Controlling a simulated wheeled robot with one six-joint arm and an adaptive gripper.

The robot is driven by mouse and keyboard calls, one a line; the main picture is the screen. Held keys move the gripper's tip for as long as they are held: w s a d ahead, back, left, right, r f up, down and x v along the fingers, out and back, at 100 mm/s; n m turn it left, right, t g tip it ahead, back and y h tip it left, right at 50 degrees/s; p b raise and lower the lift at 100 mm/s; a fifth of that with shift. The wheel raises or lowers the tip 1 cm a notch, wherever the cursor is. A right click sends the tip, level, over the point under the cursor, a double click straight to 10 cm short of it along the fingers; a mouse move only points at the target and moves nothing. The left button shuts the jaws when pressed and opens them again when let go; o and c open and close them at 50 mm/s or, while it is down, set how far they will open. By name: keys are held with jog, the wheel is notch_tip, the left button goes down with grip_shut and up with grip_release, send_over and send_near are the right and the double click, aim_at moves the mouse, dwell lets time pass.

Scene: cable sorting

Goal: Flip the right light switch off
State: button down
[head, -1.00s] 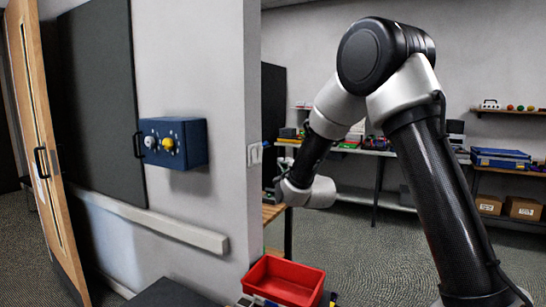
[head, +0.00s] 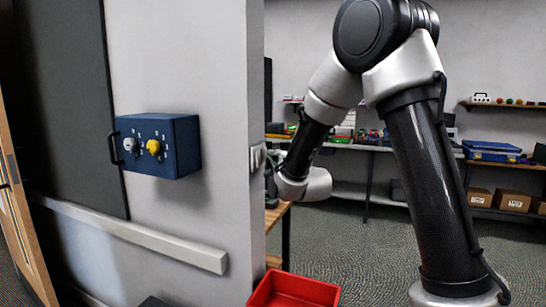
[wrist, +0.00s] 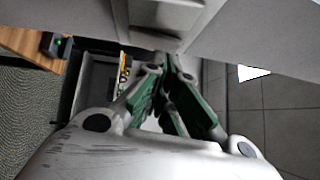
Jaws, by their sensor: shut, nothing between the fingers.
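A pale light switch plate (head: 257,157) is on the grey wall near its right-hand corner, small and seen at a steep angle. Its separate switches and their positions are too small to tell. My gripper (wrist: 172,64) shows in the wrist view with its green-lined fingers shut and nothing between them. The fingertips point toward a grey surface at the top of that view; whether they touch it is unclear. In the head view my gripper is mostly hidden by my wrist, just below and right of the switch plate.
A blue box (head: 160,145) with a white and a yellow knob sticks out from the wall left of the switch. A pale rail (head: 140,235) runs below it. A red bin (head: 295,291) and a wooden table edge (head: 277,216) are below my wrist.

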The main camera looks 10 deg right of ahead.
jog(key=shift+w+a, duration=0.15)
jog(key=shift+a, duration=0.05)
jog(key=shift+w+a+r, duration=0.15)
jog(key=shift+a+r, duration=0.05)
jog(key=shift+a, duration=0.05)
dwell(0.3)
